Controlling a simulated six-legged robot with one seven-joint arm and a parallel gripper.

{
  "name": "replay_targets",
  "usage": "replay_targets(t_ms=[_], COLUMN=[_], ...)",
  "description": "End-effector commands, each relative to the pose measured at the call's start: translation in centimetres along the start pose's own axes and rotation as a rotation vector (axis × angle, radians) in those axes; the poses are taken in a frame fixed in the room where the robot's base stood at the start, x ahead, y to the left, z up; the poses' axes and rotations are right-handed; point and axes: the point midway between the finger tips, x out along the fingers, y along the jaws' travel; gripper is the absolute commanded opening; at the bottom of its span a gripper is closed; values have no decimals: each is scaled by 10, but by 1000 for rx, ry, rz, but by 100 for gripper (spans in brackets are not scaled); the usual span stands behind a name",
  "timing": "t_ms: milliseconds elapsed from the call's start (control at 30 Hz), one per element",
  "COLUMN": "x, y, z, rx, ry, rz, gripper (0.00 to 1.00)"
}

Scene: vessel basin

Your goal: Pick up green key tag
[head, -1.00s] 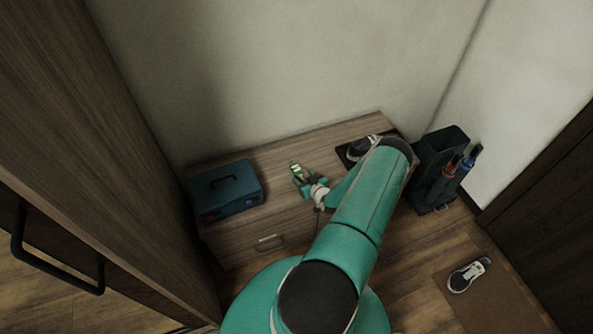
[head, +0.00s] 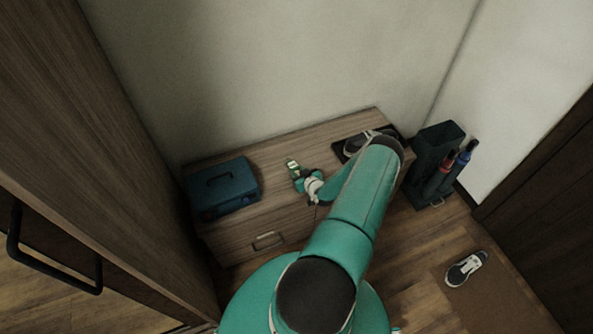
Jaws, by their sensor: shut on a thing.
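The green key tag (head: 292,165) shows as a small green and pale piece at the tip of my gripper (head: 296,173), over the middle of the wooden cabinet top (head: 277,155). My gripper is shut on the tag. The tag is small here, and I cannot tell whether it still touches the cabinet top. Part of the tag is hidden by the fingers.
A blue toolbox (head: 224,185) stands on the cabinet's left end. A shoe on a dark tray (head: 343,152) is at its right end, partly behind my arm. A dark umbrella stand (head: 432,160) stands to the right. Another shoe (head: 466,268) lies on a brown mat (head: 500,300).

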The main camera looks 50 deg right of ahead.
Motion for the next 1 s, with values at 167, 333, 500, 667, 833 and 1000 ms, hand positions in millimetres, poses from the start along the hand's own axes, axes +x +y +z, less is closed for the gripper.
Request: replay_targets(t_ms=[167, 333, 500, 667, 833, 1000], x=[-4, -11, -34, -56, -82, -110], y=[0, 0, -6, -13, -21, -32], z=[-10, -28, -40, -53, -66, -66], rx=[-2, -1, -1, 0, -1, 1], ry=[1, 1, -1, -1, -1, -2], rz=[-1, 0, 0, 0, -1, 0], gripper=[10, 10, 10, 10, 10, 10])
